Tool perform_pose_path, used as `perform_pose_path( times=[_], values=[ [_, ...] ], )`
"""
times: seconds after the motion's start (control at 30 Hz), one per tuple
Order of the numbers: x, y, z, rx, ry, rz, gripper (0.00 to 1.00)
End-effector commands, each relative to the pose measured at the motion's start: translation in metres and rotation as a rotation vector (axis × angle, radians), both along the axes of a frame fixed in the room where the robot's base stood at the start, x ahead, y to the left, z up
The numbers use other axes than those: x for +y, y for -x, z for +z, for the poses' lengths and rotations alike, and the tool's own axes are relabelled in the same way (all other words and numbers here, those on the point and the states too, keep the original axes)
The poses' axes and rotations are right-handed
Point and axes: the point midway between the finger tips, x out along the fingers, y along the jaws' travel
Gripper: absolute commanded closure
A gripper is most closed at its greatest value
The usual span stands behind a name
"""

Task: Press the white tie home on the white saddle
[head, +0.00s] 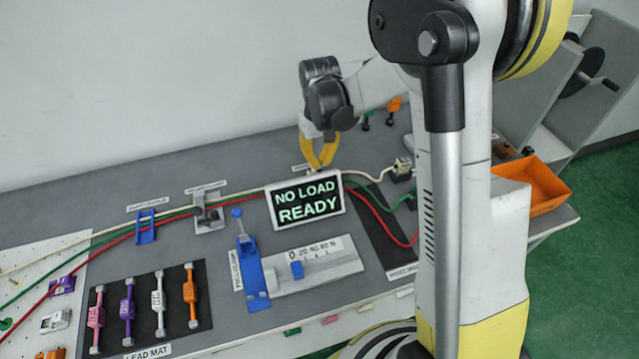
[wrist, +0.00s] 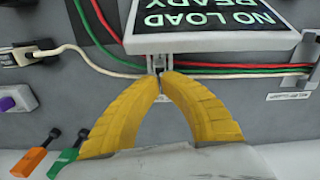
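My gripper (wrist: 161,76) has two yellow fingers whose tips come together, with only a thin gap between them. In the head view my gripper (head: 317,168) points down just behind the display. In the wrist view a small pale fixture (wrist: 157,62), which looks like the white saddle, stands right at the fingertips, between them and the display's edge. The white cable (wrist: 100,68) runs to it from the left. I cannot make out the white tie apart from the saddle. The fingers partly cover this spot, and whether they touch it is unclear. In the head view the saddle is hidden.
The "NO LOAD READY" display (head: 306,199) stands close to the fingertips. Red and green cables (wrist: 230,68) run beside it. A blue lever fixture (head: 250,265), a slider panel (head: 312,268) and the lead mat (head: 150,310) lie nearer. An orange bin (head: 532,185) sits at right.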

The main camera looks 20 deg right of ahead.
Motion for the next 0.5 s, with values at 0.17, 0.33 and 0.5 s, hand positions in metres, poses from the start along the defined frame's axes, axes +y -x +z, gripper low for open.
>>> perform_pose_path(
  times=[0.17,0.33,0.5],
  values=[
    [0.0,0.0,-0.0024,0.0,0.0,0.0,1.0],
    [0.0,0.0,-0.0061,0.0,0.0,0.0,1.0],
    [0.0,0.0,-0.0095,0.0,0.0,0.0,1.0]
  ],
)
